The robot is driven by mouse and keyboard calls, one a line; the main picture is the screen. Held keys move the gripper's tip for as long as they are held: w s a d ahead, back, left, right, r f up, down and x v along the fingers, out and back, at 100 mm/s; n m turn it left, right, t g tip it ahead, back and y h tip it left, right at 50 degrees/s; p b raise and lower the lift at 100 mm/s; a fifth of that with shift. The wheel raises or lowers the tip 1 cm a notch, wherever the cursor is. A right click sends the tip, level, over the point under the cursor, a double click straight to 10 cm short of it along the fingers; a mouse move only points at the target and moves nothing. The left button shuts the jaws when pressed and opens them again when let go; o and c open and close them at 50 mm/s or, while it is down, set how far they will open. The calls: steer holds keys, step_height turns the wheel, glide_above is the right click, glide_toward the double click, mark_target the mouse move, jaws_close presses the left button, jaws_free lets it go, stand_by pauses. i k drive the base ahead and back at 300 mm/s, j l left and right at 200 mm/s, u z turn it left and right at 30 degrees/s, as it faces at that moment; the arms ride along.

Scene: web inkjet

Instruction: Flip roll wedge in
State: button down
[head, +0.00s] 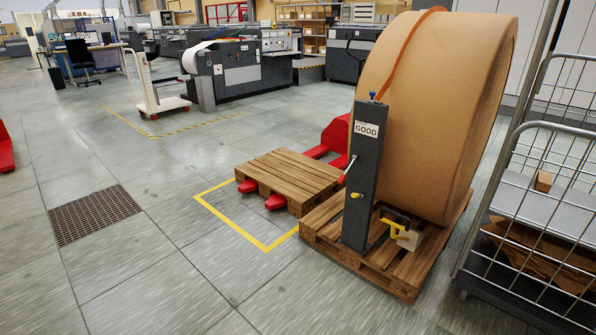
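A huge brown paper roll (430,100) stands on its rim on a wooden pallet (402,284) at the right. An orange strap (402,48) runs over it. At the roll's foot, right of the post, is a pale block with a yellow bracket, seemingly the wedge (409,238). Whether it touches the roll I cannot tell. My gripper is not in view.
A wire cage trolley (541,213) stands close on the right. A red pallet jack (335,132) carries an empty pallet (290,177) behind. A floor grate (95,214) lies at left. Printing machines (245,65) stand further back.

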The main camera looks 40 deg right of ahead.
mark_target(409, 237)
steer(key=i+j+z, duration=0.15)
steer(key=i+z, duration=0.25)
steer(key=i+j+z, duration=0.25)
steer(key=i+z, duration=0.15)
steer(key=i+j+z, duration=0.8)
steer(key=j, duration=0.15)
